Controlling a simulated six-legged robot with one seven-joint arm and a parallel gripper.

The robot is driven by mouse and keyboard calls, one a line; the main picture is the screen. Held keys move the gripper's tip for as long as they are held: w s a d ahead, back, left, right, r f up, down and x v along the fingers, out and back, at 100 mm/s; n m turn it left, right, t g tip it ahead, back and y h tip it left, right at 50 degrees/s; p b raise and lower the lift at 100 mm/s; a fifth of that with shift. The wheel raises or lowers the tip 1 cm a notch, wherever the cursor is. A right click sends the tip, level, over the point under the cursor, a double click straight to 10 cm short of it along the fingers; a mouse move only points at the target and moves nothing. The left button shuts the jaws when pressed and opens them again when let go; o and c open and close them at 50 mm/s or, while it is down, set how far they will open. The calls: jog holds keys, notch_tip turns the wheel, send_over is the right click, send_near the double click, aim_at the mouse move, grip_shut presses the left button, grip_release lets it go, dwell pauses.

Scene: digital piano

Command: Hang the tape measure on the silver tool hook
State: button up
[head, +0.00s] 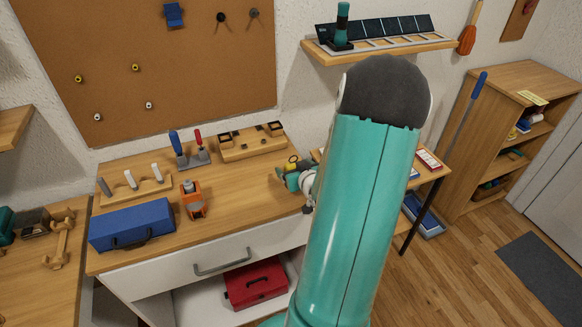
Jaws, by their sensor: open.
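My gripper (292,180) is low over the right part of the workbench, partly hidden behind my own teal arm. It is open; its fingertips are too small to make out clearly. A small yellow and black thing (291,161) shows right beside it and may be the tape measure; I cannot tell whether they touch. An orange and grey tool (193,201) stands on the bench further left. Small pale hooks or pegs (97,117) (149,105) stick out of the cork board (170,55). I cannot tell which one is the silver tool hook.
The workbench (235,205) also holds a blue box (131,224), a wooden rack (135,191), blue- and red-handled tools (188,150) and a wooden holder (249,143). A red toolbox (255,284) sits below. A shelf (385,48) is behind my arm. The bench's middle is clear.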

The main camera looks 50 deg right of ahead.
jog(key=shift+s, duration=0.2)
jog(key=shift+w, duration=0.1)
jog(key=shift+c, duration=0.9)
jog(key=c, duration=1)
jog(key=shift+w+r, duration=0.1)
jog(key=shift+r, duration=0.05)
